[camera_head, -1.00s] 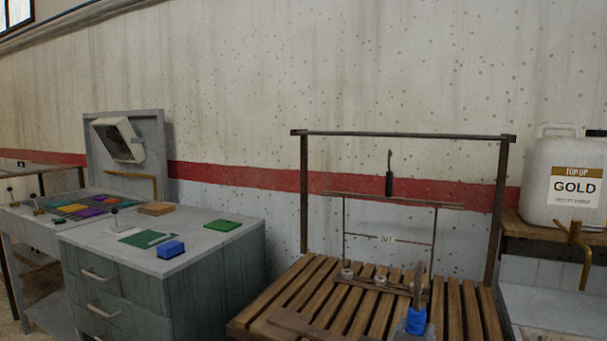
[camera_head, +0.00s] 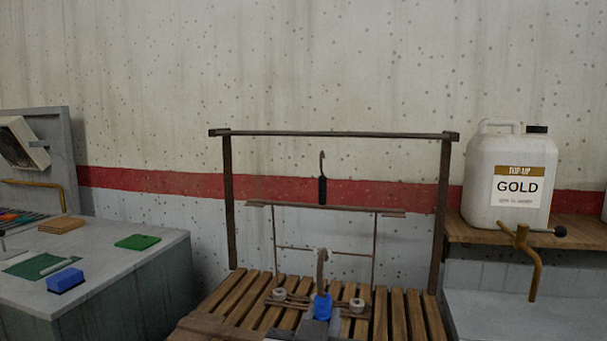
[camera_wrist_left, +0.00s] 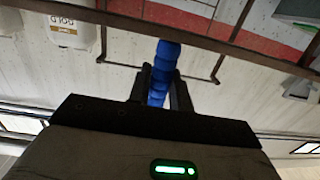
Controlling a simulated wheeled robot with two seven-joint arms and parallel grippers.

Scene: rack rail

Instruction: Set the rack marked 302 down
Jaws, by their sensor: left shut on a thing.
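My left gripper (camera_head: 318,327) is shut on a blue grip (camera_head: 322,308) with a brown hook rising from its top. The blue grip also shows between the fingers in the left wrist view (camera_wrist_left: 161,72). The body of the held rack is mostly hidden or below the head view, and I cannot read a number on it. Behind it, a thin brown rack (camera_head: 325,208) with a black-gripped hook (camera_head: 322,190) stands over the wooden slats (camera_head: 410,312). The hook in front hides its number tag. My right gripper is not in view.
A dark rail frame (camera_head: 335,134) with two posts stands at the slatted bench. A GOLD jug (camera_head: 510,180) and a brass tap (camera_head: 525,260) are at the right. A grey-green cabinet (camera_head: 130,285) with a blue block (camera_head: 66,280) is at the left. Some slats at the right are bare.

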